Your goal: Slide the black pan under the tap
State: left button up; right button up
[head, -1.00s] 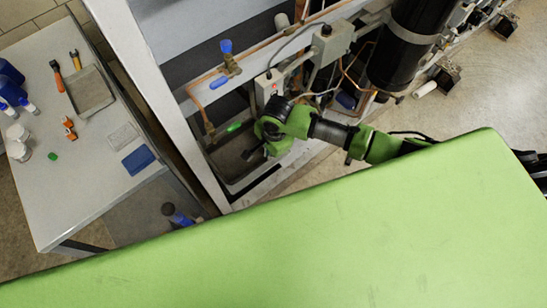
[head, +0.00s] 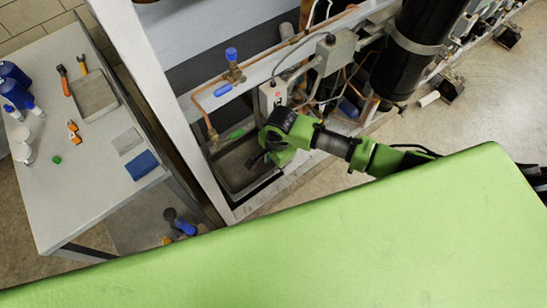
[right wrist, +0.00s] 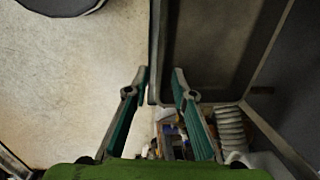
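The black pan (head: 238,172) sits low inside the rack frame, below the copper tap (head: 213,138) with blue handles. My right gripper (head: 258,160) is at the pan's right side in the head view, and its arm hides part of the pan. In the right wrist view, the fingers (right wrist: 159,80) are apart, with the pan's rim (right wrist: 156,45) running between their tips. I cannot tell if either finger touches the rim. The pan's dark inside (right wrist: 210,45) looks empty where it shows. My left gripper is out of view.
A grey box (head: 272,97), pipes and a black cylinder (head: 408,55) stand close behind my right arm. The rack's white post (head: 165,95) is left of the pan. A table (head: 75,190) with bottles and tools stands further left. Open floor lies at the right.

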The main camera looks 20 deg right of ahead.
notch_tip(320, 180, up, 12)
jog(key=s, duration=0.1)
jog(key=shift+s+d, duration=0.15)
jog(key=shift+d, duration=0.1)
jog(key=s+a+n+t+y, duration=0.1)
jog(key=s+a+n+y, duration=0.15)
jog(key=s+n, duration=0.6)
jog(key=s+d+n+t+h, duration=0.1)
jog(key=s+d+n+h, duration=0.2)
jog(key=s+d+n, duration=0.6)
notch_tip(320, 180, down, 30)
jog(key=s+m+g+b, duration=0.1)
jog(key=s+b, duration=0.1)
jog(key=b, duration=0.2)
jog(key=s+d+f+g+b, duration=0.1)
jog(key=s+d+f+b, duration=0.2)
jog(key=s+f, duration=1.4)
notch_tip(320, 180, down, 2)
jog(key=shift+d+f, duration=0.2)
